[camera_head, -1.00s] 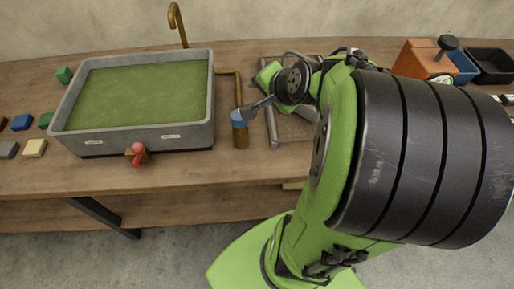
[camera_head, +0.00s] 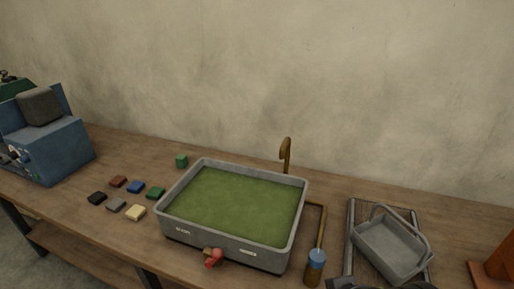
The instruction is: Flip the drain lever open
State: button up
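The grey basin (camera_head: 233,248) stands on the bench, filled with green liquid. A small lever with a red knob (camera_head: 213,258) on a brass fitting sticks out low at the basin's front wall. A brass pipe (camera_head: 321,228) leaves the basin's right side and runs forward to a brass cylinder with a blue top (camera_head: 316,258). I cannot tell for certain which of these is the drain lever; the red-knobbed one sits on the basin itself. Dark parts of my gripper (camera_head: 345,283) show at the bottom edge, right of the blue top. Its fingers are mostly cut off.
A brass spout (camera_head: 286,153) rises behind the basin. A grey handled basket (camera_head: 388,248) sits on a rack at the right. An orange object (camera_head: 495,270) is at the right edge. Several coloured blocks (camera_head: 136,187) lie left of the basin, before a blue machine (camera_head: 62,150).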

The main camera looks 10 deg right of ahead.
aim_at(217, 253)
jog(key=i+j+u, duration=0.1)
jog(key=j+u, duration=0.15)
jog(key=i+j+u, duration=0.25)
jog(key=j, duration=0.15)
jog(key=j+u, duration=0.3)
